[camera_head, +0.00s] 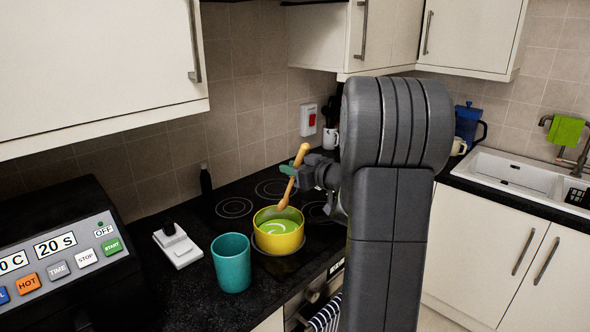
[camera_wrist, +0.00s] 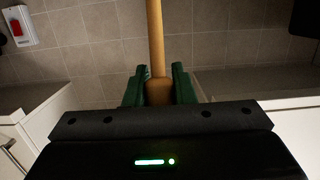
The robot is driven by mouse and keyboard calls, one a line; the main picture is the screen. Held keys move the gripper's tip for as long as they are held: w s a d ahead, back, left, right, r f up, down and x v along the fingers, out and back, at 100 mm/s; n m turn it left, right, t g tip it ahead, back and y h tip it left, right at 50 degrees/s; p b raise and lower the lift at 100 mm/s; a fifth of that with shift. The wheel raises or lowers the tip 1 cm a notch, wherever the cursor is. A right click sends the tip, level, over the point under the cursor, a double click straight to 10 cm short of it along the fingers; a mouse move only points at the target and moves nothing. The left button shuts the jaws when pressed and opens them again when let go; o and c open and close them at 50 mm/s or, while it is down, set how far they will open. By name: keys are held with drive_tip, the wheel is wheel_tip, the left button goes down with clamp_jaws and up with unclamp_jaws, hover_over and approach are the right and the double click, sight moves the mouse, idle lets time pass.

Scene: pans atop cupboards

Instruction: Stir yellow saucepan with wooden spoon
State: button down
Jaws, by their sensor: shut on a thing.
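The yellow saucepan (camera_head: 279,241) stands on the black hob in the head view, with green contents showing a pale swirl. My gripper (camera_head: 289,170) is shut on the spoon, above and to the right of the saucepan. In the wrist view the spoon's handle (camera_wrist: 156,45) runs upward from between the green fingers of my gripper (camera_wrist: 158,90). The saucepan is not in the wrist view.
A teal cup (camera_head: 231,263) stands close to the saucepan's left on the dark worktop. A white switch box (camera_head: 177,246) and a grey control panel (camera_head: 70,262) are further left. A white wall cupboard (camera_head: 95,65) overhangs the left worktop. A sink (camera_head: 522,180) is at the right.

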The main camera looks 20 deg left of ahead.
sight(283, 200)
drive_tip(key=shift+w+a+f+b, duration=0.25)
drive_tip(key=shift+a+f+b, duration=0.55)
drive_tip(key=shift+f, duration=0.75)
drive_tip(key=shift+w+a+f+b, duration=0.25)
drive_tip(key=shift+a+f+b, duration=0.15)
drive_tip(key=shift+f+b, duration=0.95)
drive_tip(key=shift+w+a+f+b, duration=0.25)
drive_tip(key=shift+a+f+b, duration=0.45)
drive_tip(key=shift+f, duration=1)
drive_tip(key=shift+d, duration=0.15)
